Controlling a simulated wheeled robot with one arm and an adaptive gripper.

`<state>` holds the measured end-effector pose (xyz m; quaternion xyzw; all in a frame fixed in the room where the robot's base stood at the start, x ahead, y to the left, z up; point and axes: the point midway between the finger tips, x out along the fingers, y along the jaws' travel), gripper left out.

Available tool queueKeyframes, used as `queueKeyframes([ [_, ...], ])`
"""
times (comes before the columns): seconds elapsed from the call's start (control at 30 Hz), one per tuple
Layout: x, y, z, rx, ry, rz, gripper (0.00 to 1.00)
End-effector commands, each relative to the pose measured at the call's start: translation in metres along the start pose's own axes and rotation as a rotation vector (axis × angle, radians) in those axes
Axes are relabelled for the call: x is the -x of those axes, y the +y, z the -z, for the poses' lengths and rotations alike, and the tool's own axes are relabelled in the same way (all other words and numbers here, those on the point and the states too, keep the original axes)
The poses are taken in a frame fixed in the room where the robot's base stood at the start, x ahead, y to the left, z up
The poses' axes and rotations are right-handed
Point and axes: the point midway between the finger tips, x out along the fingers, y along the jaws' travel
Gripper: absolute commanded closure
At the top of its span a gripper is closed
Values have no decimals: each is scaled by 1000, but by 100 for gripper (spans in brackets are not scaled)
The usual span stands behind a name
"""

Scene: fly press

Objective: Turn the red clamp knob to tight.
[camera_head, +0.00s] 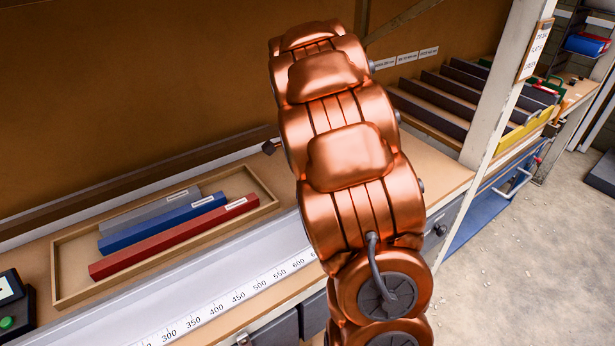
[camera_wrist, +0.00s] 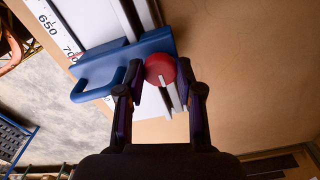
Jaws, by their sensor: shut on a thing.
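In the wrist view the red clamp knob (camera_wrist: 157,66) is round, with a pale pointer line on its face that points down in the picture. It sits at the right part of a blue carriage (camera_wrist: 117,62), which has a loop handle on its left. My gripper (camera_wrist: 160,76) has one finger on each side of the knob and is shut on it. The fingertips cover the knob's left and right edges. In the head view my copper arm fills the middle, and the knob, carriage and gripper do not show.
The carriage rides a rail with a white ruler scale (camera_head: 237,298) along the bench. A wooden tray (camera_head: 262,194) holds grey, blue and red bars. A dark box with a green button (camera_head: 8,322) stands at the left. A white post (camera_head: 505,75) and racks stand right.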

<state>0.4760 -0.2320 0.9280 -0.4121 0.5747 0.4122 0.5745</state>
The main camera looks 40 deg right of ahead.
Motion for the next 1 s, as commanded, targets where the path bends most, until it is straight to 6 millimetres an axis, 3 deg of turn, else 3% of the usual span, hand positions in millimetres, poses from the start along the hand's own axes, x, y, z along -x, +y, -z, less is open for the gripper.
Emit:
queueKeyframes([
  [0.43,1,-1,0,-9,-1,2,99],
  [0.47,1,0,0,-9,-1,2,61],
  [0.5,1,-1,0,-9,-1,2,57],
  [0.7,0,0,0,-8,0,1,39],
  [1.0,2,0,0,-8,0,1,39],
])
